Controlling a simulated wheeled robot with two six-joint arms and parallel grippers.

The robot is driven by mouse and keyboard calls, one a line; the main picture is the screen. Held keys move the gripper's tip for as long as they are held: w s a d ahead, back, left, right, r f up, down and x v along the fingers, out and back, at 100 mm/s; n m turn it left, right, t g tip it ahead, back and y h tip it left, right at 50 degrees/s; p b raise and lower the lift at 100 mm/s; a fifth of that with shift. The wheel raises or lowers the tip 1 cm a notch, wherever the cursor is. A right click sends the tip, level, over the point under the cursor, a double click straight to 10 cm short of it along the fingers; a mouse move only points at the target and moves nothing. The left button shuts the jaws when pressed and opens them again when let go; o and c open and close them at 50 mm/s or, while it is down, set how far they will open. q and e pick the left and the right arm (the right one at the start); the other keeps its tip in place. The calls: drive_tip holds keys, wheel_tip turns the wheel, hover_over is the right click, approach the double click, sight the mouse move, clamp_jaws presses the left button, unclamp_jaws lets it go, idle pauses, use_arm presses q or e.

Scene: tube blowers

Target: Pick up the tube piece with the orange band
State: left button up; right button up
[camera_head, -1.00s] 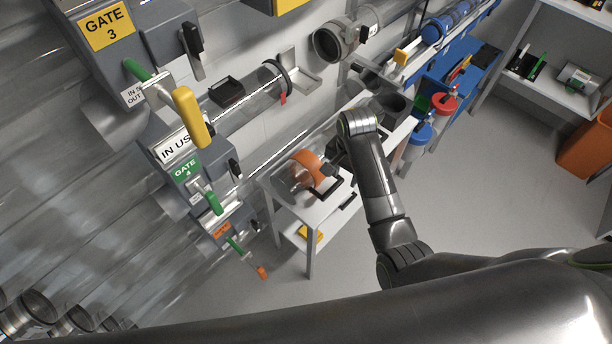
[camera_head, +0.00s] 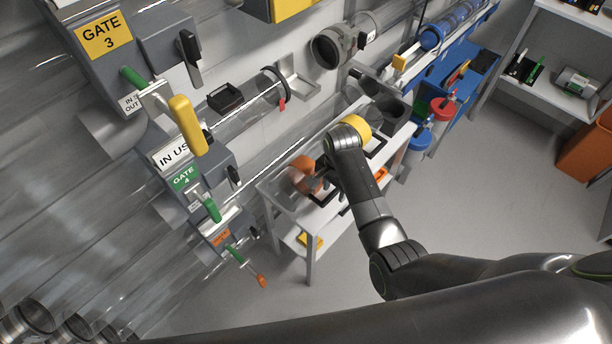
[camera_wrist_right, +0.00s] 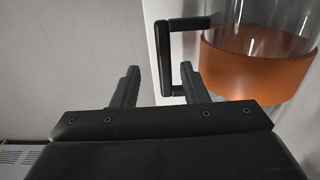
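The tube piece is a clear cylinder with a broad orange band (camera_head: 303,172). It sits on the white table, left of my right gripper (camera_head: 322,184) in the head view. The right wrist view shows its orange band (camera_wrist_right: 255,72) and clear wall at the right, beside a black bracket-shaped handle (camera_wrist_right: 166,60). My left gripper is not in view.
The white table (camera_head: 328,216) has a yellow round part (camera_head: 356,126) just behind my right wrist. Gate 4 housing (camera_head: 190,180) and clear pipes stand to the left. A blue bench (camera_head: 470,85) is beyond the table.

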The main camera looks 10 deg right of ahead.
sight(332, 194)
drive_tip(key=shift+w+a+f, duration=0.1)
drive_tip(key=shift+f, duration=1.25)
drive_tip(key=shift+w+a+f, duration=0.1)
drive_tip(key=shift+f, duration=1.25)
drive_tip(key=shift+r, duration=0.1)
clamp_jaws()
